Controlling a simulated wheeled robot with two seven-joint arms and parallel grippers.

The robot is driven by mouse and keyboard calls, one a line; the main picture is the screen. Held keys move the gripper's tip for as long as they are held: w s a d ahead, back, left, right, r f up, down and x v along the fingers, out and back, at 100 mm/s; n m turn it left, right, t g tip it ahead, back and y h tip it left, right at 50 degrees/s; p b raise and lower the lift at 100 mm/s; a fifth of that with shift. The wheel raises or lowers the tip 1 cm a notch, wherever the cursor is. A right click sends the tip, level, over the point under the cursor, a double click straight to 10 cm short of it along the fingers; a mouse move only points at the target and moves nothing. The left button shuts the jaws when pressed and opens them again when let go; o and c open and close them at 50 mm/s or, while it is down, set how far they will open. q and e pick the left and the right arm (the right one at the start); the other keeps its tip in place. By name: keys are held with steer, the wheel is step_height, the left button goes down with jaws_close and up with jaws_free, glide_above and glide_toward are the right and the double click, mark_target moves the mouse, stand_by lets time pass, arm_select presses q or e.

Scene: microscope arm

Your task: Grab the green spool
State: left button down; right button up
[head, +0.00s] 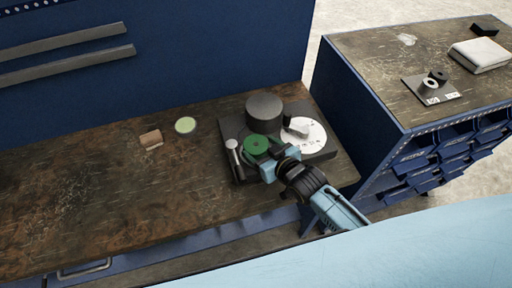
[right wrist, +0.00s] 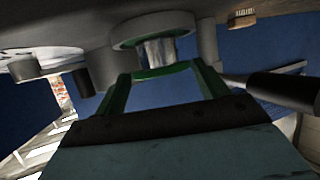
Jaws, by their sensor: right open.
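The green spool (head: 256,146) is a round disc with a small dark centre, at the front of the dark grey device (head: 239,173) on the workbench. My right gripper (head: 264,159) is open and reaches in from the lower right, close against the near side of the spool. In the right wrist view, the two jaws of the right gripper (right wrist: 163,78) stand apart, with green edges and a metallic post just past their tips. I cannot tell whether the jaws touch the spool. My left gripper is not in view.
The device also carries a dark cylinder (head: 264,108), a white dial (head: 304,137) and a metal-topped post (head: 233,150) left of the spool. A brown block (head: 151,138) and a pale green disc (head: 186,125) lie left. The bench's left half is clear. A blue cabinet (head: 350,110) stands right.

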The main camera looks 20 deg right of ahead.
mark_target(257, 145)
steer(key=shift+x, duration=1.6)
steer(key=c, duration=0.6)
steer(key=shift+c, duration=0.2)
steer(key=shift+r, duration=0.1)
